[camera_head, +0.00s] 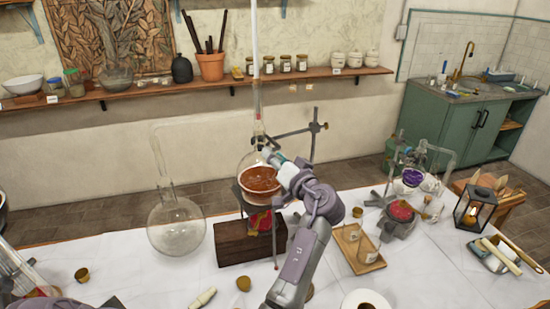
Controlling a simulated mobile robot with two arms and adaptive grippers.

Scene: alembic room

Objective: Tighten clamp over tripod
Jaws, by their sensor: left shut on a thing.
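A dark tripod (275,243) stands on the white-covered table, with a round flask (256,181) of orange-brown liquid over it. The clamp (287,134) reaches across from an upright stand rod (313,143) towards the flask's neck. A tall thin glass tube (255,60) rises above the neck. My left gripper (270,154) is at the clamp, in front of the flask's upper right side, and is shut on it. Its fingertips are small and hard to make out. My left arm hides part of the tripod and stand. My right gripper is not in view.
A black lantern (474,208) is at the far right. A wall shelf (200,88) runs behind.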

